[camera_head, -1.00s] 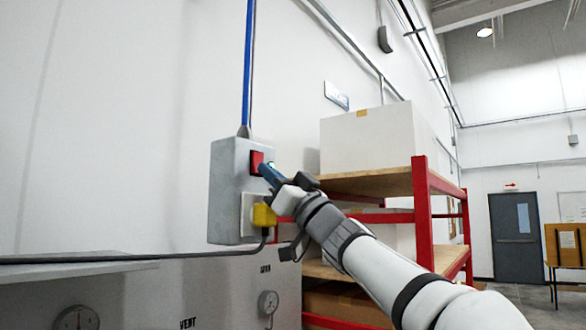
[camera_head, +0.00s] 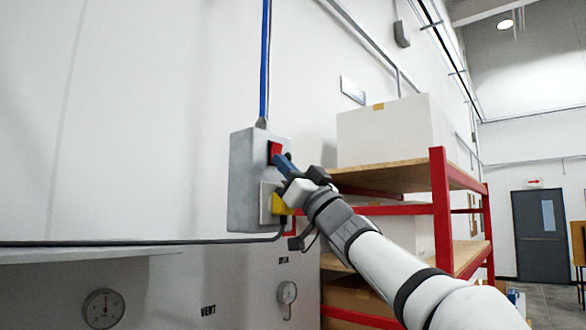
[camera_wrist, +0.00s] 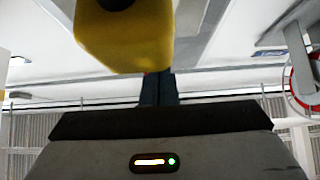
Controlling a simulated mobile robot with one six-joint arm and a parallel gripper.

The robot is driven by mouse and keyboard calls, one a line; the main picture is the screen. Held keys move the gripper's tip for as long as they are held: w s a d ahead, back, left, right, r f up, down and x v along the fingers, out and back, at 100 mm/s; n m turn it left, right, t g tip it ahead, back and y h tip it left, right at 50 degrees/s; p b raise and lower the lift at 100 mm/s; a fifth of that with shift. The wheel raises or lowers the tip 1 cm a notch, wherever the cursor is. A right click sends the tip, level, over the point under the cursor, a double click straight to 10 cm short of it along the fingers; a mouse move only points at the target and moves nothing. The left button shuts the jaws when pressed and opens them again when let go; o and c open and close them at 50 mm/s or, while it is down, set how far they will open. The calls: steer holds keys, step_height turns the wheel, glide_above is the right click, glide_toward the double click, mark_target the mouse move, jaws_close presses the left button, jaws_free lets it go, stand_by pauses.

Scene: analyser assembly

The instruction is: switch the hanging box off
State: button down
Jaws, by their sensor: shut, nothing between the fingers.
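The grey hanging box (camera_head: 246,180) is on the white wall below a blue cable. A red switch (camera_head: 275,151) is on its right-hand face, with a yellow plug (camera_head: 281,205) lower on the same face. My gripper (camera_head: 279,160) is shut and empty, its blue fingertips at the lower part of the red switch. I cannot tell whether they touch or press it. The fingertips partly cover the switch.
A red-framed shelf (camera_head: 442,210) with a white carton (camera_head: 385,135) stands right of the box, behind my arm. A dark cable (camera_head: 130,243) runs from the plug to the left above a pale ledge (camera_head: 80,256). Gauges (camera_head: 103,309) are below.

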steer(key=b+v, duration=0.5)
steer(key=v, duration=0.8)
steer(key=shift+d, duration=0.2)
steer(key=shift+s+r, duration=0.15)
steer(key=w+d+f+m+t+h, duration=0.2)
steer(key=d+f+m+h, duration=0.1)
steer(key=f+m+h, duration=0.3)
steer(key=w+d+f+m+t+h, duration=0.3)
steer(key=f+m+h, duration=0.15)
steer(key=h, duration=0.45)
steer(key=s+d+f+m+g+h, duration=0.1)
steer(key=d+f+g+h, duration=0.15)
steer(key=f, duration=0.65)
steer(key=s+d+f+m+g+h, duration=0.1)
steer(key=s+d+f+g+h, duration=0.2)
steer(key=f, duration=0.7)
steer(key=s+a+f+n+g, duration=0.1)
steer(key=s+f+g, duration=0.6)
steer(key=s+f, duration=0.4)
steer(key=s+a+f+n+g, duration=0.1)
steer(key=s+f+g, duration=0.6)
steer(key=f, duration=0.8)
steer(key=s+a, duration=0.1)
steer(key=s, duration=0.2)
steer(key=shift+s+f, duration=0.3)
steer(key=shift+s, duration=0.1)
